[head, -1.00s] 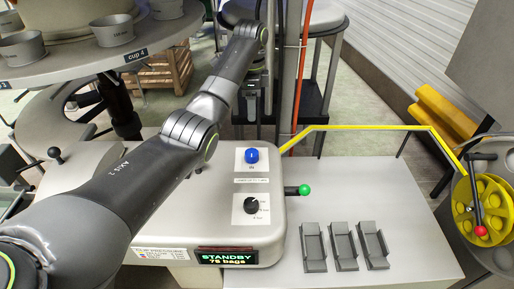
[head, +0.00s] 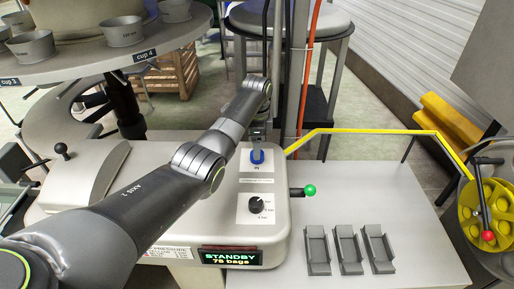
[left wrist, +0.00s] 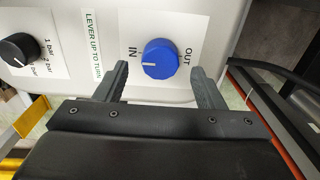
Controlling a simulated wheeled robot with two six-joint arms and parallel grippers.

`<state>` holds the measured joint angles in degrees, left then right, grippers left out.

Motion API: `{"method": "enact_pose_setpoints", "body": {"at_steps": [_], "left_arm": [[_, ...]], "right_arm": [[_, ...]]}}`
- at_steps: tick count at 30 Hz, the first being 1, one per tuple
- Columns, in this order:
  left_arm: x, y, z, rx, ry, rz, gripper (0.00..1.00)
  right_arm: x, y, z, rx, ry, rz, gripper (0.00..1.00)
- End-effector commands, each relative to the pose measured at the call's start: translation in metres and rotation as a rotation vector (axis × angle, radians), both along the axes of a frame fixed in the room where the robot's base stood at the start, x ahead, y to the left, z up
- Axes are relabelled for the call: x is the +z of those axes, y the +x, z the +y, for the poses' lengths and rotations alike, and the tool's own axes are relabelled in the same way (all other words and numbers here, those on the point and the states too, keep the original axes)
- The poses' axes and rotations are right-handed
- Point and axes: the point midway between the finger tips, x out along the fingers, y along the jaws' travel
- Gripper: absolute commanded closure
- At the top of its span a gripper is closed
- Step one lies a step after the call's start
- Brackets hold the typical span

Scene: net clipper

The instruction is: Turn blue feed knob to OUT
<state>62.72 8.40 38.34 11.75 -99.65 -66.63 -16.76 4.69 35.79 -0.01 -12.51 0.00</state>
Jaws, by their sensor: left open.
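The blue feed knob (head: 257,157) sits on a white plate on top of the grey machine housing. In the left wrist view the knob (left wrist: 160,59) has its white mark toward the IN label (left wrist: 132,53); the OUT label (left wrist: 188,55) is on the other side. My left gripper (left wrist: 159,68) is open and empty, with one finger on each side of the knob and gaps between. In the head view my left gripper (head: 258,138) is at the knob's far edge, and its fingers are hard to make out. My right gripper is not in view.
A black pressure dial (head: 256,204) sits nearer on the same housing. A green-tipped lever (head: 309,190) sticks out at its right side. The display (head: 229,256) reads STANDBY. A yellow rail (head: 370,131) runs behind the table, and an orange hose (head: 307,70) rises behind the knob.

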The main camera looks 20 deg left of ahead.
Motion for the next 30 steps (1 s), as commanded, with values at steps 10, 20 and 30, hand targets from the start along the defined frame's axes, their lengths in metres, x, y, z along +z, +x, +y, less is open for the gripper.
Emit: {"method": "enact_pose_setpoints", "body": {"at_steps": [10,20,30], "left_arm": [[-0.027,0.0,0.0,0.0,0.001,0.0,0.37],[-0.027,0.0,0.0,0.0,0.001,0.0,0.53],[-0.026,0.0,0.0,0.004,0.001,0.0,0.81]], "right_arm": [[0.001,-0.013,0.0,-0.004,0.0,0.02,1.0],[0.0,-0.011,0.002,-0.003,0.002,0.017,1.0],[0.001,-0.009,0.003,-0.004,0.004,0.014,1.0]]}}
